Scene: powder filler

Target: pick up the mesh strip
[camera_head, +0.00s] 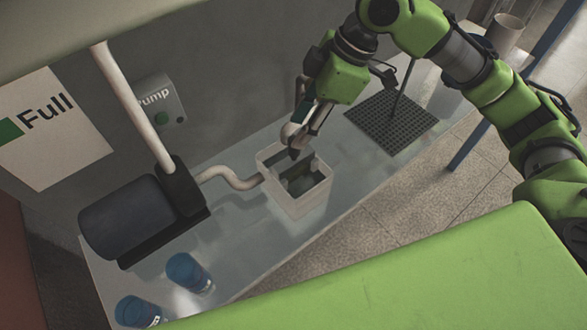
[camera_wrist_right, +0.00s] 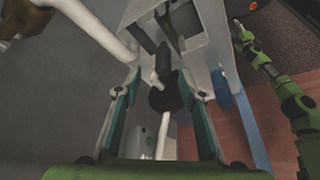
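A dark square mesh mat (camera_head: 390,122) lies flat on the grey bench in the head view, right of the white box. It is the only clearly mesh-like thing I see; I cannot make out a separate mesh strip. My right gripper (camera_head: 294,146) points down at the back rim of the white open box (camera_head: 300,206), left of the mat. In the wrist view its two fingers stand apart with nothing clear between them (camera_wrist_right: 161,85). Dark pieces inside the box are partly hidden. My left gripper seems to show small in the wrist view (camera_wrist_right: 240,36), too small to read.
A dark pump motor (camera_head: 135,215) with a pale pipe (camera_head: 232,178) stands left of the box. Two blue cups (camera_head: 190,272) are near the bench's front left. A thin dark rod (camera_head: 403,80) rises at the mat. A pale cup (camera_head: 504,34) stands at upper right.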

